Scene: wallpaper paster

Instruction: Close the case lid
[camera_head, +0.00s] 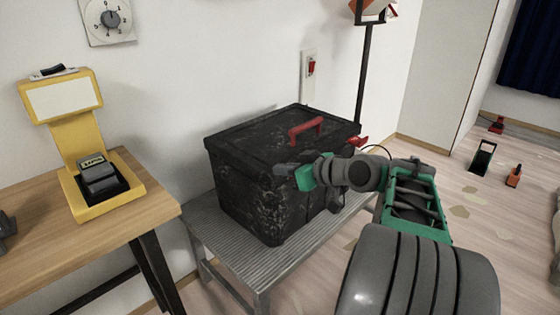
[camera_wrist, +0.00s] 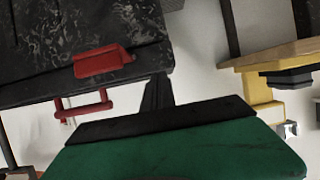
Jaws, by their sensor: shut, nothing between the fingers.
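The black, scuffed case (camera_head: 245,185) stands on a grey metal bench. Its lid (camera_head: 265,125) lies flat across the top, with a red handle (camera_head: 306,131) on it. I cannot tell whether a thin gap is left under the lid. A red latch (camera_head: 361,141) shows at the case's right side; a red latch is also close in the wrist view (camera_wrist: 102,61). My gripper (camera_head: 281,169) is shut and empty, in front of the case's near side just below the lid rim. In the wrist view, the dark fingers (camera_wrist: 157,95) point toward the case; contact is unclear.
The grey bench (camera_head: 213,227) has bare room left of the case. A wooden table (camera_head: 125,205) with a yellow device (camera_head: 85,190) stands at the left. A dark stand pole (camera_head: 364,75) rises behind the case. Several tools lie on the floor at the right.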

